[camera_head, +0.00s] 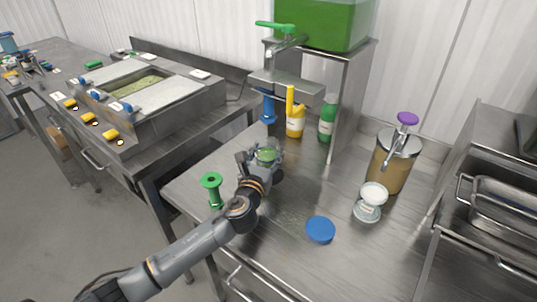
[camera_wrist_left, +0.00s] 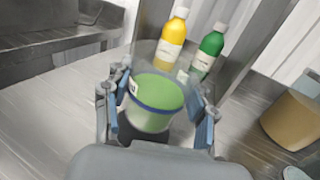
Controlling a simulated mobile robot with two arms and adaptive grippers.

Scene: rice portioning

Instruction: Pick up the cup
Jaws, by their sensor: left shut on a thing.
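A clear cup with green contents (camera_head: 267,154) sits between the fingers of my left gripper (camera_head: 262,163) over the steel table, in the middle of the head view. The left wrist view shows the cup (camera_wrist_left: 154,103) upright, with a dark band around it and a clear rim. My left gripper (camera_wrist_left: 160,98) is shut on its sides, one finger on each side. Whether the cup's base touches the table is hidden. My right gripper is in neither view.
A green dispenser tank (camera_head: 325,22) with a tap stands behind. A yellow bottle (camera_head: 295,122) and a green bottle (camera_head: 327,120) stand nearby.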

